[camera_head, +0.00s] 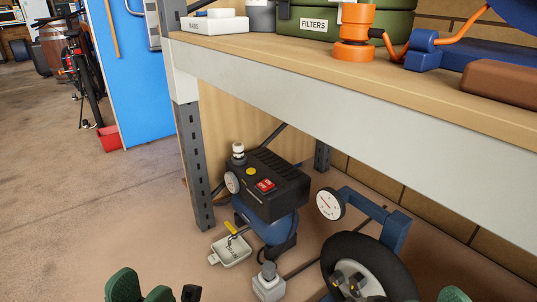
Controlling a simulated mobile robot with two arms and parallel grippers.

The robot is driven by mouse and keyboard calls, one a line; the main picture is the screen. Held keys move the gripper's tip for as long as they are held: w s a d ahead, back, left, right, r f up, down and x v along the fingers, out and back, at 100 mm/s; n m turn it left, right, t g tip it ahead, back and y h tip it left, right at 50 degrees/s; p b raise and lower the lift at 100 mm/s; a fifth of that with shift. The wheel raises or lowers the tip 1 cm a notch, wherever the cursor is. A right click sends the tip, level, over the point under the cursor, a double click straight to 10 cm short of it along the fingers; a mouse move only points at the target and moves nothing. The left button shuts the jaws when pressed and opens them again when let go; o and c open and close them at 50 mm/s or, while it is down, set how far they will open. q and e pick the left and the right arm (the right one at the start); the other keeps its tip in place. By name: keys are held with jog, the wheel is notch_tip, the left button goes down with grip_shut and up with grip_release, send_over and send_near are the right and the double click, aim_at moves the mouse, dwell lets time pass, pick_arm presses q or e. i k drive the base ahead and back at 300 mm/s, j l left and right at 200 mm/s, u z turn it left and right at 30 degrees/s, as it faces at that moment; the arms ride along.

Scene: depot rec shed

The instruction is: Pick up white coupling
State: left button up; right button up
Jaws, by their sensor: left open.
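A small white coupling-like fitting (238,150) stands upright on the back left corner of the black compressor (268,185), under the shelf. I cannot be sure that it is the named coupling; a pale grey fitting (268,282) also stands on the floor in front. My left gripper (142,291) shows only as green finger parts at the bottom edge, open and apart from both fittings. A green tip at the bottom right looks like my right gripper (453,295); most of it is cut off.
A wooden shelf (330,70) overhangs the compressor, with a grey upright (194,165) at its left. A white tray (231,250) with a yellow-handled part, a gauge (330,203) and a black wheel (399,262) crowd the floor.

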aim_at(237, 147)
jog(key=i+j+z, duration=0.3)
jog(key=z, duration=0.15)
jog(key=i+j+z, duration=0.25)
jog(key=j+z, duration=0.15)
jog(key=i+j, duration=0.15)
jog(key=j, duration=0.2)
jog(key=i+j, duration=0.15)
jog(key=j, duration=0.15)
jog(key=i+j+z, duration=0.1)
jog(key=j, duration=0.25)
jog(key=i+j, duration=0.25)
